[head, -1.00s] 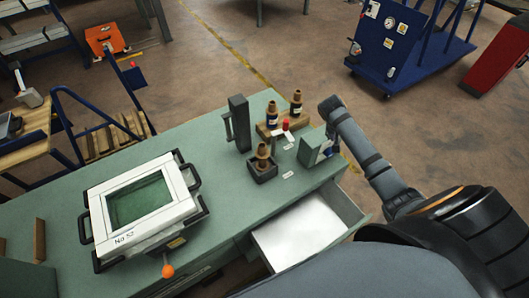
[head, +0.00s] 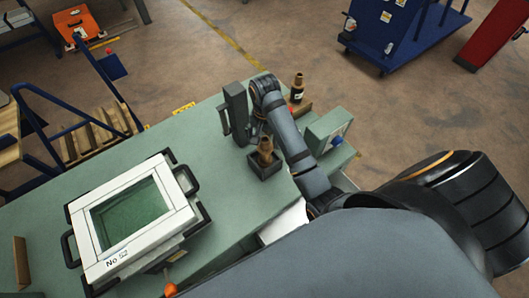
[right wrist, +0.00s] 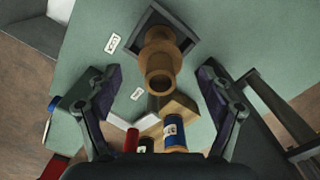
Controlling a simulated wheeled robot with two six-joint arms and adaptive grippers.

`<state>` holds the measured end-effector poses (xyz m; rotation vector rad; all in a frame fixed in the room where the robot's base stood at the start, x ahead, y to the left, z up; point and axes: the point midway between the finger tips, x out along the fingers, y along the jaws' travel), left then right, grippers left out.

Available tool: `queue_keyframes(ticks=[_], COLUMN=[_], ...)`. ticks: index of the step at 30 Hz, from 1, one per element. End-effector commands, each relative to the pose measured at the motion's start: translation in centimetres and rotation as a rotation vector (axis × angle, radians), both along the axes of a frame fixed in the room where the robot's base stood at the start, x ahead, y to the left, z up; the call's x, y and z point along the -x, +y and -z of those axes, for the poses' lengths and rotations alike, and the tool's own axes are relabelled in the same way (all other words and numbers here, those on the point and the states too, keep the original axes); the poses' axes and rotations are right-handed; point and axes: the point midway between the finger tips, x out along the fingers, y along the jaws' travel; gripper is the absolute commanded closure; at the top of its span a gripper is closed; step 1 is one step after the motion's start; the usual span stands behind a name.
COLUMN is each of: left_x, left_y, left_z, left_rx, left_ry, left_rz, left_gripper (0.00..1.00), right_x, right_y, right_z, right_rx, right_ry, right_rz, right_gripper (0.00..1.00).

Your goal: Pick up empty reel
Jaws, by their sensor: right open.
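A brown empty reel (head: 266,150) stands upright in a dark square holder (head: 268,167) on the green table. In the right wrist view the empty reel (right wrist: 160,65) shows close up, with its hollow end towards the camera. My right gripper (right wrist: 158,80) is open, one finger on each side of the reel in the picture, with gaps on both sides. My left gripper is not in view.
A wound reel (head: 297,88) stands on a wooden stand behind my right arm; a blue-wrapped reel (right wrist: 173,130) and a red item (right wrist: 131,138) sit nearby in the wrist view. A dark upright block (head: 236,115) with a handle is close left. A white frame (head: 177,207) lies at left.

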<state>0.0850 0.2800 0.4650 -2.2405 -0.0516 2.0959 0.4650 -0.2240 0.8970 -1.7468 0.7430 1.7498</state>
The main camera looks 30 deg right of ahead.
Motion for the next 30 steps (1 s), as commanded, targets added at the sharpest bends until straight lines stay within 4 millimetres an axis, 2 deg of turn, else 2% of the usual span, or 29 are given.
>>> queue_keyframes(ticks=[1, 5, 8, 11, 15, 22, 23, 30], left_x=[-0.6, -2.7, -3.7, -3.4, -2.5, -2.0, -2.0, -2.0], left_y=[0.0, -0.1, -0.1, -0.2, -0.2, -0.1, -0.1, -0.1], left_z=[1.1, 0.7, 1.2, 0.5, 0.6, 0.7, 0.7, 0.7], left_rx=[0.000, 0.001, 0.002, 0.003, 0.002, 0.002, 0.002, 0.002], left_ry=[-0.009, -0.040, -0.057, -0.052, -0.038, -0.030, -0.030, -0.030], left_rz=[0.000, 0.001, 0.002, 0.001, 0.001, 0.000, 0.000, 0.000], left_gripper=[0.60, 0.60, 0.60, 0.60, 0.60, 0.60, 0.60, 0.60], right_x=[0.0, 0.0, -0.1, -0.2, -0.2, -0.3, -0.3, -0.3], right_y=[0.0, 0.0, -0.1, -0.1, -0.1, -0.1, -0.1, -0.1], right_z=[1.1, 1.0, 2.4, 3.7, 5.6, 6.0, 6.0, 5.9], right_rx=[0.001, 0.001, 0.001, 0.001, 0.001, 0.001, 0.001, 0.001], right_ry=[-0.001, -0.001, 0.002, 0.003, 0.001, -0.001, -0.001, -0.001], right_rz=[0.000, 0.000, 0.000, 0.000, 0.000, 0.000, 0.000, 0.000], right_gripper=[0.20, 0.20, 0.20, 0.20, 0.20, 0.20, 0.21, 0.54])
